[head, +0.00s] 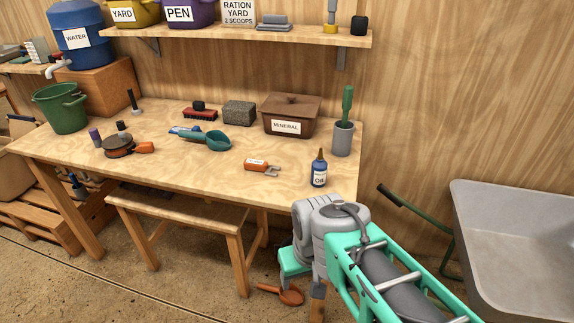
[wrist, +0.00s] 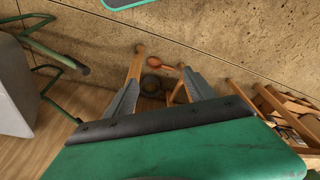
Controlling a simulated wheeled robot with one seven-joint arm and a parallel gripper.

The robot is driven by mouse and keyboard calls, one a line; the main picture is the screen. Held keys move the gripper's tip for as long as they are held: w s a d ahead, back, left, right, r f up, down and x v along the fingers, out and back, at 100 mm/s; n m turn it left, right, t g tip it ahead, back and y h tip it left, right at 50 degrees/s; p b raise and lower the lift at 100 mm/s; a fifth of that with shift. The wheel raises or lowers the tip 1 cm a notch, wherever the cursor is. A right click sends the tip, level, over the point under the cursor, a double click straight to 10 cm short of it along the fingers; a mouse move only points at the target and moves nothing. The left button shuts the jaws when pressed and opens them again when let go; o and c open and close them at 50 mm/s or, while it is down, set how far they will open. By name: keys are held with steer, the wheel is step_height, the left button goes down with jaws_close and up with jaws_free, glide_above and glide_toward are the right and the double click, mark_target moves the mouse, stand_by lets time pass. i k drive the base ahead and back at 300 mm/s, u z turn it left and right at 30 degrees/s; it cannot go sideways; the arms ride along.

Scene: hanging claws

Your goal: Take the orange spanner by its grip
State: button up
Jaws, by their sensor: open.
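The orange spanner (head: 259,165) lies on the workbench near its front edge, left of the blue oil bottle. Its orange grip carries a white label and points left. Its grey open jaw points right. My gripper (wrist: 162,82) is open, with its two grey fingers apart and nothing between them. The spanner does not show in the wrist view.
On the workbench (head: 205,170), the oil bottle (head: 319,170) stands right of the spanner, with a teal scoop (head: 217,140) behind left and a brown mineral box (head: 290,112) behind. A stool (head: 180,205) stands in front. An orange scoop (head: 290,296) lies on the floor.

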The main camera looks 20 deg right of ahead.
mark_target(249, 164)
steer(key=z, duration=0.05)
steer(key=k, duration=0.55)
steer(key=u, duration=1.1)
steer(key=i, duration=1.5)
steer(key=z, duration=0.3)
